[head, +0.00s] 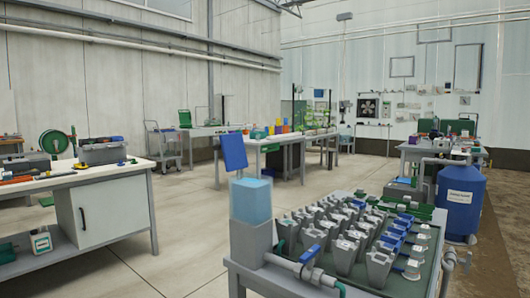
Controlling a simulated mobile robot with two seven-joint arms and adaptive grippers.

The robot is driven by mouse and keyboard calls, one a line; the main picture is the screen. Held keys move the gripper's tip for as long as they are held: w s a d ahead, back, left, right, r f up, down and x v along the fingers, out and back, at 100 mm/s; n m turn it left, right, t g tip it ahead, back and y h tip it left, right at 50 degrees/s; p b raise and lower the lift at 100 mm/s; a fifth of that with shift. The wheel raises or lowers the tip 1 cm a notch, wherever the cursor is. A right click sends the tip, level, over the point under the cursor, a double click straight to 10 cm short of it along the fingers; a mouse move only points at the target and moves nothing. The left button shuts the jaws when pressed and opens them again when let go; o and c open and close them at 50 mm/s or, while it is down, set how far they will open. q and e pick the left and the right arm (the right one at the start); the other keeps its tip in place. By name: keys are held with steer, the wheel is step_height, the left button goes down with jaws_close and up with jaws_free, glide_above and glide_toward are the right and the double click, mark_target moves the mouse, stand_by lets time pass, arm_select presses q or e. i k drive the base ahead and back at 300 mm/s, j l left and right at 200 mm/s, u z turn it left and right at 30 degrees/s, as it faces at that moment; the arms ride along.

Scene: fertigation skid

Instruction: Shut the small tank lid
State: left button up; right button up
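The small tank (251,200) is a translucent light-blue box on a grey block at the near left corner of the skid bench. Its blue lid (234,152) stands open, raised upright and tilted slightly at the tank's back left edge. The tank's top is uncovered. Neither of my grippers shows in the head view.
The skid bench (340,286) carries several grey fittings with blue handles and a grey pipe. A large blue tank (461,200) stands to its right. A white workbench (70,180) stands at the left. The concrete floor (180,235) between is clear.

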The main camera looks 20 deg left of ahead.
mark_target(232, 146)
steer(key=j+z, duration=0.35)
steer(key=j, duration=0.15)
steer(key=j+z, duration=0.35)
steer(key=j, duration=0.15)
steer(key=j+z, duration=0.1)
steer(key=j, duration=0.5)
steer(key=j+z, duration=0.1)
steer(key=j, duration=0.45)
steer(key=k, duration=0.05)
